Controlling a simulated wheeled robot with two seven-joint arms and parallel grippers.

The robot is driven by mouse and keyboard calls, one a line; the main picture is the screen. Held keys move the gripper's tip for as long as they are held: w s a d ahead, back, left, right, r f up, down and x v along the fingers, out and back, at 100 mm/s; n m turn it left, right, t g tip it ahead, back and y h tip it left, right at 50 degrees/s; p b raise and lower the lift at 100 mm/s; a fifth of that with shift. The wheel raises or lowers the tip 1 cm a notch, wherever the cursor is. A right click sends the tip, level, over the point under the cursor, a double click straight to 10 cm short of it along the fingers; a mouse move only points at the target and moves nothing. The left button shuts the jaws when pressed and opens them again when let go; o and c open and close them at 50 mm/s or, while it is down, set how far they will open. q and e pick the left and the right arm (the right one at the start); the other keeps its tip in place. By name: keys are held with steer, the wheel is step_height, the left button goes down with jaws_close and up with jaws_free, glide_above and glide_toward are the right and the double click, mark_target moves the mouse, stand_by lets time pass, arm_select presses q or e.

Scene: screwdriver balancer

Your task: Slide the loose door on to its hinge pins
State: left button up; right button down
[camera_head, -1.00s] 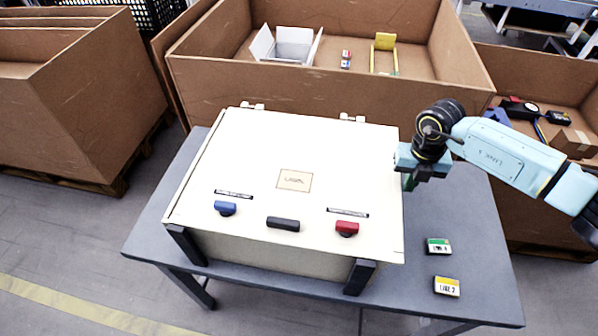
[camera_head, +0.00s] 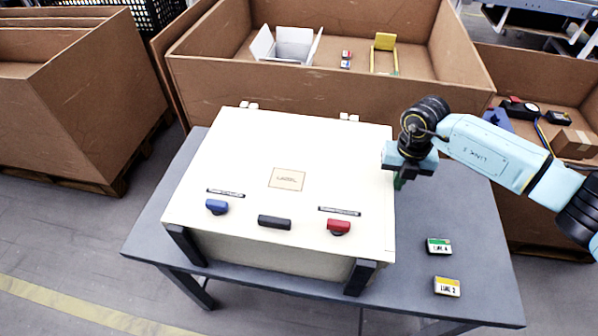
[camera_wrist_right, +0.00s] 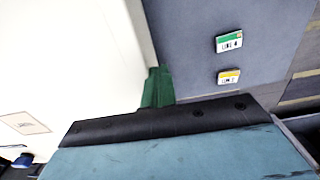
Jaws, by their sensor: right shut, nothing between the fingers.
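The loose door (camera_head: 250,160) is a cream panel lying flat over the box (camera_head: 270,256) on the grey table. It carries a blue handle (camera_head: 216,206), a black grip (camera_head: 274,222) and a red handle (camera_head: 338,227). Small hinge parts show at its far edge, one at left (camera_head: 249,105) and one at right (camera_head: 349,117); how far the pins are engaged is too small to tell. My right gripper (camera_head: 398,183) is shut and empty, its green fingers against or very near the door's right edge. The fingers (camera_wrist_right: 157,88) also show beside that edge in the wrist view. My left gripper is out of view.
Two small labelled blocks, green (camera_head: 438,246) and yellow (camera_head: 447,286), lie on the table (camera_head: 470,210) at right. Two black supports (camera_head: 360,277) stand at the box's front. A large cardboard bin (camera_head: 300,90) stands behind. The table right of the door is otherwise clear.

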steer(key=shift+w+a, duration=0.1)
steer(key=shift+a, duration=0.2)
step_height(320, 180, up, 7)
steer(key=d+p, duration=0.1)
steer(key=p, duration=0.4)
steer(key=shift+s+d+p, duration=0.15)
steer(key=shift+s+p, duration=0.05)
steer(key=shift+p, duration=0.1)
stand_by(0.4)
